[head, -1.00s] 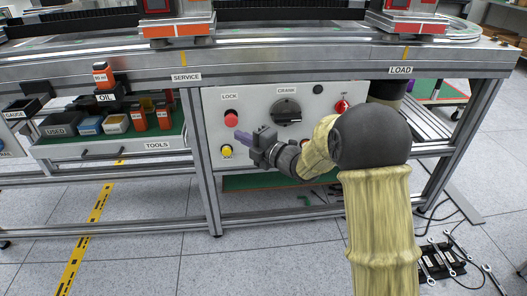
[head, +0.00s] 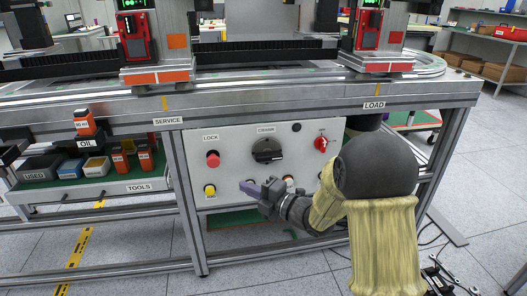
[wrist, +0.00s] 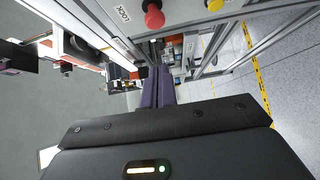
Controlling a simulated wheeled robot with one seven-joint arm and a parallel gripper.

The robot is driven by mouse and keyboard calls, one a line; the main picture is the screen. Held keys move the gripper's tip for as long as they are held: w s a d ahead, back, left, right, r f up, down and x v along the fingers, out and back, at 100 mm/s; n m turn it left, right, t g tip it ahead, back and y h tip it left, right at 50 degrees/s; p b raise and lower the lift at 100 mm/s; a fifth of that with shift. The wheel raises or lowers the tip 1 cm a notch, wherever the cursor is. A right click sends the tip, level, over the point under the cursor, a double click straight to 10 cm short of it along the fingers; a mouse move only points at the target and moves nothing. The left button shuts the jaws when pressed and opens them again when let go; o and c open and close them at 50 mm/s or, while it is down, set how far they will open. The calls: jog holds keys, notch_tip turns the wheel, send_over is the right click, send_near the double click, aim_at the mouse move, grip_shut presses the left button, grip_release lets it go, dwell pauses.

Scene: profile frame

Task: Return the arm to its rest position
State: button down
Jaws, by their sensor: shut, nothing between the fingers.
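My gripper (head: 252,190) is in front of the lower part of the white control panel (head: 233,146), at the end of my outstretched arm. Its purple fingers point left and are closed together with nothing held. In the wrist view the shut fingers (wrist: 158,87) show at the middle, below the red lock knob (wrist: 153,15). My arm's pale yellow covered links and dark elbow fill the right of the head view. The gripper hides a little of the panel's lower edge.
The panel carries a red knob (head: 212,159), a yellow button (head: 210,191), a black crank dial (head: 267,150) and a red switch (head: 321,143). A tools tray (head: 110,187) with bins and bottles is at left. Frame posts stand on both sides. Open floor lies in front.

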jog(key=s+d+m+t+h+p, duration=0.15)
jog(key=d+m+h+p, duration=0.35)
jog(key=d+m+h, duration=1)
jog(key=s+d+m+g+p, duration=0.2)
jog(key=s+d+m+g, duration=0.25)
jog(key=s+m, duration=0.45)
jog(key=s+d+m+g+p, duration=0.1)
jog(key=s+d+m+g, duration=0.2)
jog(key=s+d+m, duration=0.55)
jog(key=s+a+r+n+p, duration=0.1)
jog(key=r+p, duration=1.7)
jog(key=p, duration=0.1)
jog(key=s+a+r+n+p, duration=0.1)
jog(key=a+r+p, duration=0.1)
jog(key=r+p, duration=1.7)
jog(key=shift+s+h, duration=0.3)
jog(key=shift+h, duration=0.1)
